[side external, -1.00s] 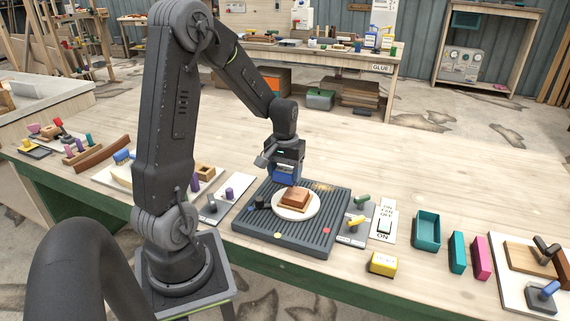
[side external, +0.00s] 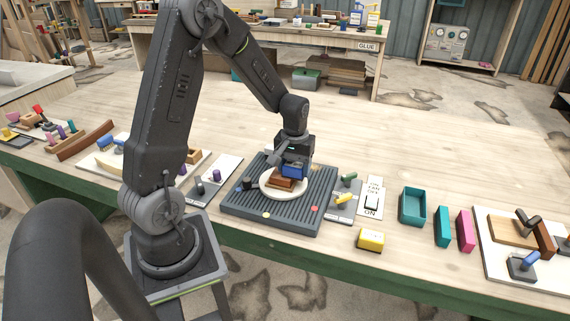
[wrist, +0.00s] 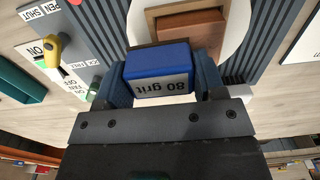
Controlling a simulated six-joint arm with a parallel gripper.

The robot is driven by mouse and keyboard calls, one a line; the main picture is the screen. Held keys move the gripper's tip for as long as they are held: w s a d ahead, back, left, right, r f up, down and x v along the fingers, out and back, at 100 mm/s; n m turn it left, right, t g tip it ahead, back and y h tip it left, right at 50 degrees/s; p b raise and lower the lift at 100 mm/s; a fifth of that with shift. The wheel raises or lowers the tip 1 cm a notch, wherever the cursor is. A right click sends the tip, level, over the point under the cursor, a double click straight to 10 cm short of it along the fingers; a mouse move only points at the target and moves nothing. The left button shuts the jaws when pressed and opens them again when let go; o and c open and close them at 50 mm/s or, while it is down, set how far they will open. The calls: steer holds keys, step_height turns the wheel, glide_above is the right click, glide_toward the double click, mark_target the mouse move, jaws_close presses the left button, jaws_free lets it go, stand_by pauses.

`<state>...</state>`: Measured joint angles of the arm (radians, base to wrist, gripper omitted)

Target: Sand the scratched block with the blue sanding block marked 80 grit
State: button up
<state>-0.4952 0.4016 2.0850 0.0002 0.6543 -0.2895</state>
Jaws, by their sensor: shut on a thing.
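My gripper (side external: 294,163) is shut on the blue sanding block (side external: 294,171). In the wrist view the blue sanding block (wrist: 158,62) sits between the jaws, and its "80 grit" label reads upside down. The brown wooden block (side external: 281,184) lies on a round white plate (side external: 270,193) on the dark ribbed bed. The blue block is at the brown block's back right edge and hides part of it. In the wrist view the brown block (wrist: 190,34) shows just beyond the blue one. I cannot tell whether they touch, and I see no clear scratches.
The ribbed bed (side external: 285,222) has a dark clamp-like part (side external: 248,183) at its left. A yellow-handled lever (side external: 344,199) and an ON/OFF switch panel (side external: 369,198) stand to its right. A yellow block (side external: 370,238), a teal tray (side external: 412,206) and a pink block (side external: 466,231) lie farther right.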

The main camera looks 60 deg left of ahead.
steer(key=shift+s+a, duration=2.25)
steer(key=shift+a, duration=0.2)
steer(key=shift+w+d, duration=2.4)
steer(key=shift+d, duration=0.05)
steer(key=shift+s+a, duration=2.25)
steer(key=shift+s, duration=0.25)
steer(key=shift+w+d, duration=2.2)
steer(key=shift+w, duration=0.1)
steer(key=shift+s+a, duration=2.2)
steer(key=shift+s, duration=0.05)
step_height(320, 180, up, 8)
steer(key=shift+r, duration=0.15)
